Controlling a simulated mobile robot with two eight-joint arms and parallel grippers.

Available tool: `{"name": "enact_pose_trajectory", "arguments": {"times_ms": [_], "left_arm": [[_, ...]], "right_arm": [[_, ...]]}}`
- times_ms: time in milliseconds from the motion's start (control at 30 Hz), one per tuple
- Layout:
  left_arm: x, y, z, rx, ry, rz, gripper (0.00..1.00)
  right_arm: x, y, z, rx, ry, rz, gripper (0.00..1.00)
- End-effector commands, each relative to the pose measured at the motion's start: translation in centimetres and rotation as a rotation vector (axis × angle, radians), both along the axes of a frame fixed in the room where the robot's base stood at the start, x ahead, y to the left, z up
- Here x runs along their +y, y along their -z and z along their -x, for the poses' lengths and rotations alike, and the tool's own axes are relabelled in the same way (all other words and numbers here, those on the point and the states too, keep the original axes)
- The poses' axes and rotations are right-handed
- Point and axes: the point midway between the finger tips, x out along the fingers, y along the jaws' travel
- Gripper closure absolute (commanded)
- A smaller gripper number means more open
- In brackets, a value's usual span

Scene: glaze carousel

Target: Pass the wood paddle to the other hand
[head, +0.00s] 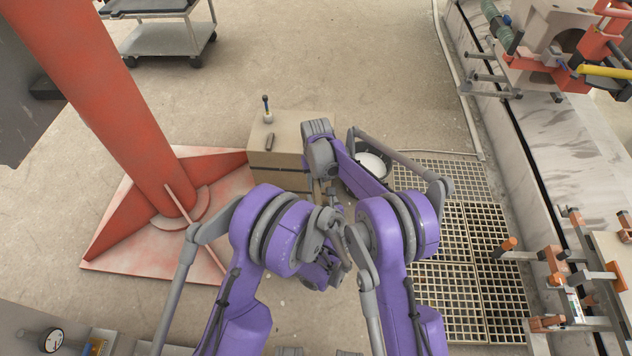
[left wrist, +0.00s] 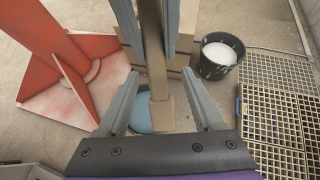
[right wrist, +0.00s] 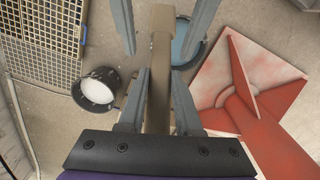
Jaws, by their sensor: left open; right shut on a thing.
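The wood paddle, a flat brown bar, shows in the left wrist view (left wrist: 151,45) and in the right wrist view (right wrist: 160,55). My right gripper (right wrist: 159,74) is shut on it, one finger on each side. My left gripper (left wrist: 160,73) is open. Its two fingers stand apart on either side of the paddle's near end, with gaps on both sides. The two grippers face each other along the paddle. In the head view my arms mostly hide the grippers and the paddle.
A tan box (head: 278,150) carries a small dark-handled tool (head: 266,106). A dark bucket of white stuff (left wrist: 217,56) stands beside floor grating (head: 455,235). A blue round container (right wrist: 186,45) is below. A red post (head: 110,95) rises at left. Racks line the right.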

Motion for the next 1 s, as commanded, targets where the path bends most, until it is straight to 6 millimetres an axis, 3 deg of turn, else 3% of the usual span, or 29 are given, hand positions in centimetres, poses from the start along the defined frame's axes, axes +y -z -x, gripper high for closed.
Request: {"name": "enact_pose_trajectory", "arguments": {"times_ms": [400,667,833,1000], "left_arm": [[-2.2,-4.6,6.8,0.000,0.004,0.000,0.32],[-2.6,-6.0,8.8,0.000,-0.006,0.011,0.32],[-0.3,-7.5,9.0,0.008,-0.133,0.162,0.32],[4.4,-10.2,10.3,0.009,-0.437,0.500,0.32]], "right_arm": [[0.0,0.0,0.0,0.000,0.000,0.000,1.00],[0.0,0.0,0.0,0.000,0.000,0.000,1.00],[0.0,0.0,0.0,0.000,0.000,0.000,1.00],[0.0,0.0,0.0,0.000,0.000,0.000,1.00]]}}
